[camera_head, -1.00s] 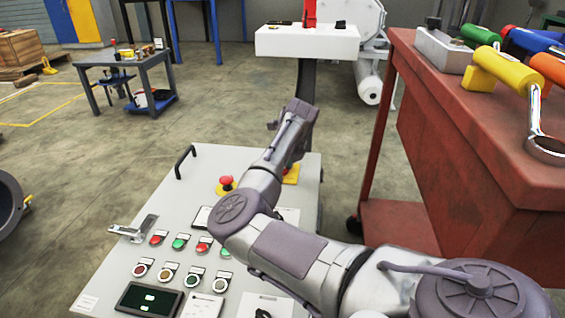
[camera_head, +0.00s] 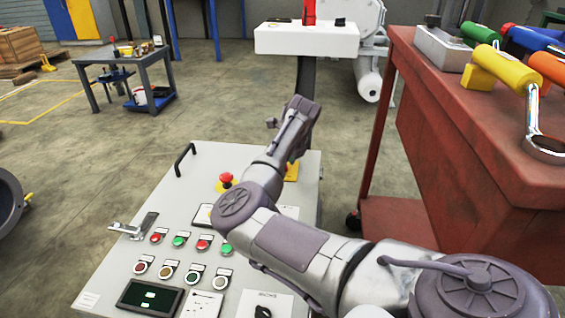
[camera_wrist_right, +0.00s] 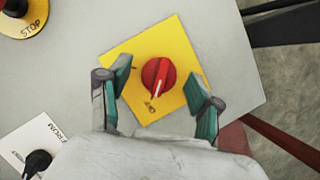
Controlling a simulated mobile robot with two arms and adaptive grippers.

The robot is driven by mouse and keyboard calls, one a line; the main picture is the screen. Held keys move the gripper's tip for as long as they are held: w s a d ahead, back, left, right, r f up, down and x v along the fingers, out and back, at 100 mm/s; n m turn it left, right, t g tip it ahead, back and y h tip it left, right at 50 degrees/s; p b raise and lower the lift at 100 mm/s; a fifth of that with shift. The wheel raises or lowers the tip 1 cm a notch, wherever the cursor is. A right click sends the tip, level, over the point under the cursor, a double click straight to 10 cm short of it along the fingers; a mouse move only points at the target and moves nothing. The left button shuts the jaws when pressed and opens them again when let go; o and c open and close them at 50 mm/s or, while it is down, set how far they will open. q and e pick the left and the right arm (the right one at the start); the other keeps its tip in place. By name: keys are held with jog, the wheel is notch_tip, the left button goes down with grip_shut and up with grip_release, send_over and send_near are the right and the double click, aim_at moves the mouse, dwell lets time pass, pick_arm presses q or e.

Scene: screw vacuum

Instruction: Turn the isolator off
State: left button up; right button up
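The pointer faces toward the lower edge of the right wrist view, near small dark lettering. My right gripper (camera_wrist_right: 161,92) is open, with one green-padded finger on each side of the knob and a gap to both. In the head view, the yellow plate (camera_head: 291,172) shows only in part behind my right arm, and the right fingers and knob are hidden there. My left gripper is in neither view.
The grey control panel (camera_head: 140,215) carries several buttons, a small screen (camera_head: 150,298) and a red emergency stop (camera_head: 226,180). A black knob (camera_wrist_right: 38,162) sits on a white label nearby. A red tool bench (camera_head: 460,150) with coloured-handled tools stands close on the right.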

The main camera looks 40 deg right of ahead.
jog(key=v, duration=1.2)
dwell(0.5)
